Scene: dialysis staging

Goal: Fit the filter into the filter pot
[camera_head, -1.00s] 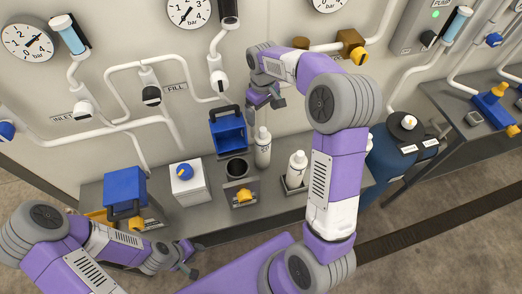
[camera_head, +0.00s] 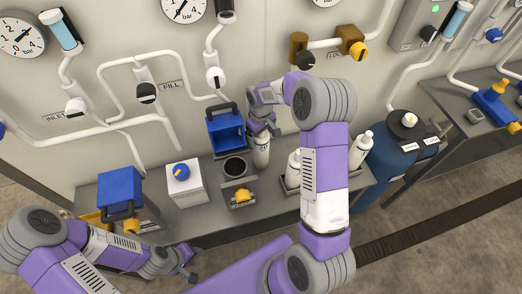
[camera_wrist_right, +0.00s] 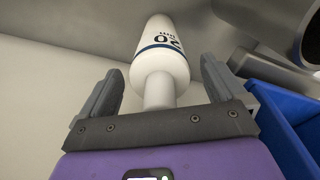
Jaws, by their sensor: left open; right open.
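A white filter (camera_head: 261,151) stands upright on the bench, just right of the filter pot (camera_head: 235,167), which has a dark round opening and a yellow valve in front. My right gripper (camera_head: 262,125) is open at the filter's top. In the right wrist view the filter (camera_wrist_right: 160,62) bears a blue band and a "20" label; its narrow neck lies between the spread fingers (camera_wrist_right: 163,85), with gaps on both sides. Other white filters stand further right, one (camera_head: 292,170) in a dark holder and one (camera_head: 360,150) behind my right arm. My left gripper (camera_head: 188,264) is open and empty, low at the left.
A blue caddy (camera_head: 225,133) stands behind the pot, close to my right gripper; its blue wall (camera_wrist_right: 285,130) shows in the wrist view. A white box with a blue knob (camera_head: 185,186) and another blue caddy (camera_head: 119,187) are left. Wall pipes run behind.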

